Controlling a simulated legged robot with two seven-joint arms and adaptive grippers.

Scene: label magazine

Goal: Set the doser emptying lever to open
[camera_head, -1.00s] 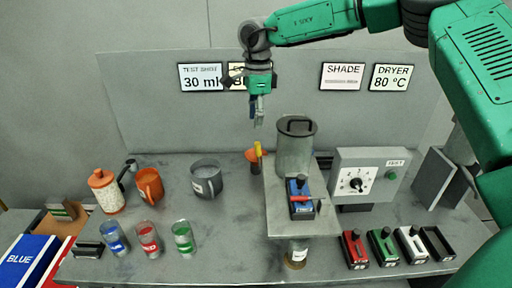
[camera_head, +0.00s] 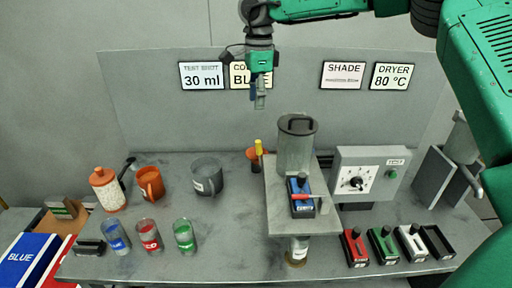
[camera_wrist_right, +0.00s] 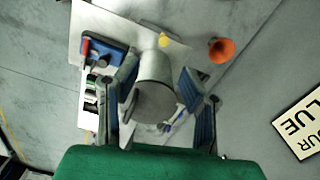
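The doser stand (camera_head: 280,220) carries a grey metal canister (camera_head: 297,152) with a dark handle on its lid. I cannot tell which one is the emptying lever. My right gripper (camera_head: 260,102) is open and empty, above and behind the canister, touching nothing. My left gripper is not in view.
A dial panel (camera_head: 370,175) stands right of the canister. Cups and coloured glasses (camera_head: 150,235) stand at left, coloured blocks (camera_head: 383,246) at front right. Signs hang on the back wall (camera_head: 290,75).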

